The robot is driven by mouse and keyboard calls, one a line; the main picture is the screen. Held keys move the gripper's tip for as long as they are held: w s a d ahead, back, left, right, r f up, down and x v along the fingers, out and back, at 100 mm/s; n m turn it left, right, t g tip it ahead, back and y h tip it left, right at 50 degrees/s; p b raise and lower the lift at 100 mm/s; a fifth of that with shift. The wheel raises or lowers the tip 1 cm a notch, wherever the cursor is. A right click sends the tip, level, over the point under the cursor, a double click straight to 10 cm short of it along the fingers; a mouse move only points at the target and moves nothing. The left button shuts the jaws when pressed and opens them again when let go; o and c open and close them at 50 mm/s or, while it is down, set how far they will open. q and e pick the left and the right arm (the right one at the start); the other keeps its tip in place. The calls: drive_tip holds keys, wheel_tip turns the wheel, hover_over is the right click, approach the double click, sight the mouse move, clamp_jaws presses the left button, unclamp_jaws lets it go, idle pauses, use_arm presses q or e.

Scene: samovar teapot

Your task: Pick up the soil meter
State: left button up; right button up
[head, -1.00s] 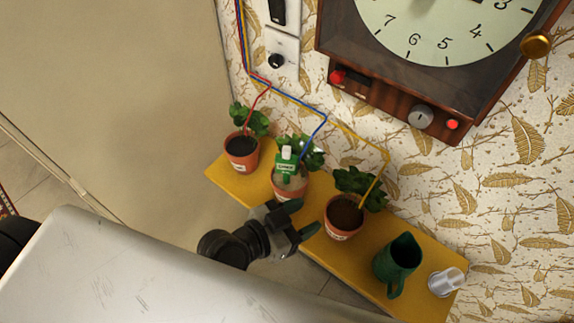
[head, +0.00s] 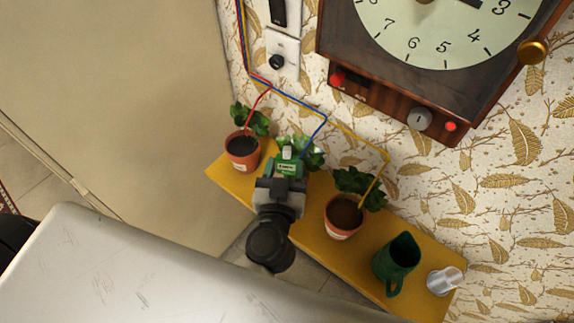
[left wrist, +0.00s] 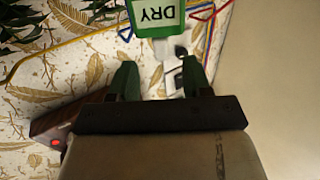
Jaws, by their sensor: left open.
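The soil meter (head: 288,167) is green with a white label and a pale top, and it stands at the middle potted plant on the yellow shelf. In the left wrist view its label reading "DRY" (left wrist: 155,12) shows upside down at the top edge, just beyond the fingertips. My left gripper (head: 283,182) is in front of the meter and hides the middle pot below it. In the left wrist view my left gripper (left wrist: 157,80) is open, with its two green fingers apart and nothing visible held between them. My right gripper is not in view.
The yellow shelf (head: 327,257) also holds a left potted plant (head: 242,148), a right potted plant (head: 344,215), a green jug (head: 397,260) and a clear cup (head: 444,281). Coloured tubes (head: 308,107) run along the wall. A large clock (head: 440,60) hangs above.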

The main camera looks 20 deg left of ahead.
sight(287, 153)
use_arm(q)
drive_tip(key=w, duration=0.3)
drive_tip(key=w+a, duration=0.1)
drive_tip(key=w, duration=0.2)
drive_tip(key=shift+w+a+p, duration=0.2)
drive_tip(key=shift+w+p, duration=0.1)
drive_tip(key=shift+w, duration=0.05)
drive_tip(key=shift+s+r, duration=0.1)
drive_tip(key=shift+c, duration=0.2)
drive_tip(key=shift+c, duration=1.1)
clamp_jaws()
